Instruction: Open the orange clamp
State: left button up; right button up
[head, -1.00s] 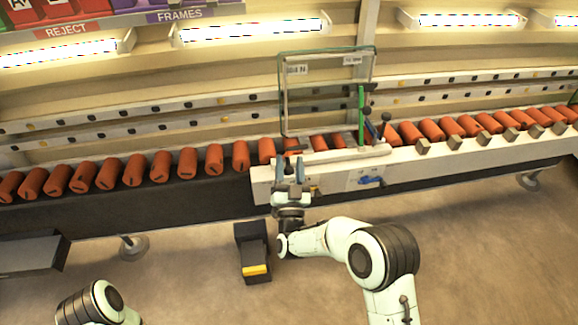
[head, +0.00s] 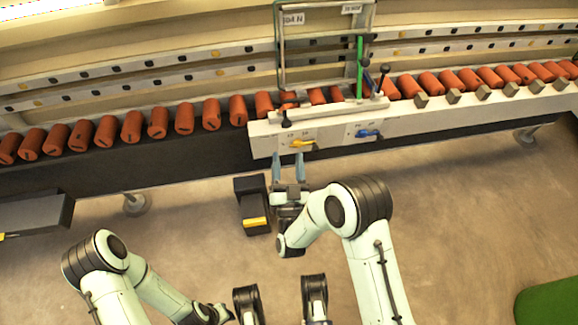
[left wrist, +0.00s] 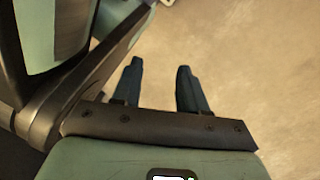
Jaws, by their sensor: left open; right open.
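The orange clamp appears as a small yellow-orange handle (head: 301,143) on the front face of a white panel in the head view. It lies nearly level, with small unreadable labels above it. My right gripper (head: 288,158) is open and empty, its two fingers pointing up at the panel's lower edge, below the handle. I see no contact with the handle. My left gripper (left wrist: 160,68) is open and empty in the left wrist view, with bare floor beyond its fingers. The clamp is not in that view.
A blue handle (head: 367,133) sits to the right on the same white panel (head: 335,135). A green-edged frame (head: 325,50) stands above it. Several orange cylinders line the conveyor. A black box with a yellow pedal (head: 255,222) stands on the floor beside my right gripper.

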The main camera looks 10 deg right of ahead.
pick_arm(q)
jog(key=shift+s+a+f+g+b, duration=0.1)
jog(key=shift+s+f+g+b, duration=0.2)
jog(key=shift+s, duration=0.35)
jog(key=shift+s+a+f+g+b, duration=0.15)
jog(key=shift+s+f, duration=0.2)
jog(key=shift+s, duration=0.3)
pick_arm(e)
jog(key=shift+v, duration=0.75)
pick_arm(q)
jog(key=shift+d, duration=0.1)
pick_arm(e)
jog(key=shift+r, duration=0.1)
